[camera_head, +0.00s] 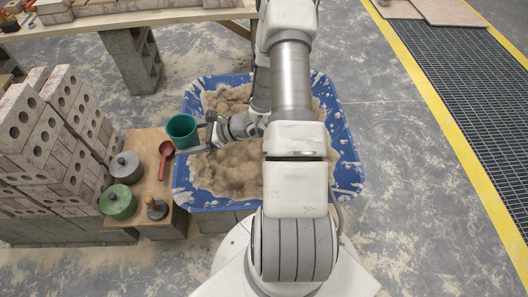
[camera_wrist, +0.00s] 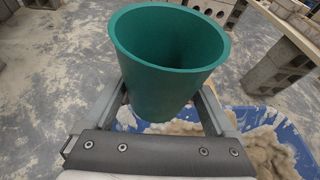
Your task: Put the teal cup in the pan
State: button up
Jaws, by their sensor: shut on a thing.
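The teal cup (camera_head: 181,131) is held mouth up, and the part of its inside that shows looks empty. It fills much of the wrist view (camera_wrist: 165,75). My gripper (camera_head: 195,136) is shut on the cup, with one finger on each side of its wall. In the head view the cup appears by the left rim of the wide blue pan (camera_head: 348,165), over or beside the wooden board. Its exact height is hard to tell. The pan holds a rough heap of beige mortar (camera_head: 232,170). My arm hides the pan's middle and part of its right side.
Stacked bricks (camera_head: 50,130) stand further left. Floor right of the pan is clear.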

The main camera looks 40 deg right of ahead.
jog(key=s+d+f+m+t+h+b, duration=0.1)
jog(key=d+f+b, duration=0.2)
jog(key=f+b, duration=0.35)
jog(key=s+d+f+m+t+h+b, duration=0.1)
jog(key=d+f+m+h+b, duration=0.15)
jog(key=f, duration=0.75)
jog(key=s+d+f+m+t+h+b, duration=0.1)
jog(key=d+f+b, duration=0.1)
jog(key=f+b, duration=0.45)
jog(key=b, duration=0.3)
send_over(244, 170)
notch_tip(244, 170, down, 9)
jog(key=shift+f, duration=0.15)
notch_tip(244, 170, down, 4)
jog(key=shift+w+r+b, duration=0.1)
jog(key=shift+b, duration=1.1)
jog(key=o, duration=1.1)
jog(key=shift+o, duration=0.2)
